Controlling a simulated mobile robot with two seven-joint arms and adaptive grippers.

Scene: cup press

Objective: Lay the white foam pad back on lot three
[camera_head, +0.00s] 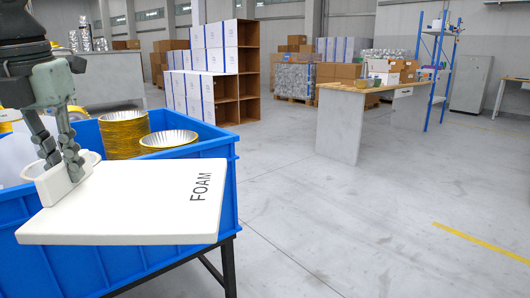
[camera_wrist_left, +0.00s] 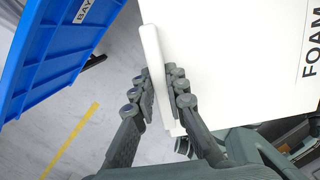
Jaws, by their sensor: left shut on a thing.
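The white foam pad (camera_head: 140,205), marked FOAM, is a flat slab with an upright white grip tab (camera_head: 58,190) at its left. My left gripper (camera_head: 63,172) is shut on that tab. The left wrist view shows the fingers (camera_wrist_left: 165,90) on both sides of the tab and the pad (camera_wrist_left: 230,60) beside it. In the head view the pad overlaps the near wall of a blue crate (camera_head: 70,268). Stacks of gold-sided foil cups stand in the crate, one at the back (camera_head: 124,140) and one nearer (camera_head: 169,142). The pad hides part of the crate's inside. No lot three mark is readable. My right gripper is out of view.
The crate rests on a dark metal stand (camera_head: 229,268). The left wrist view shows a blue wall with a partly cut-off BAY label (camera_wrist_left: 84,10). A wooden-topped workbench (camera_head: 372,88) and shelves of boxes stand farther back. The floor on the right (camera_head: 350,220) is clear.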

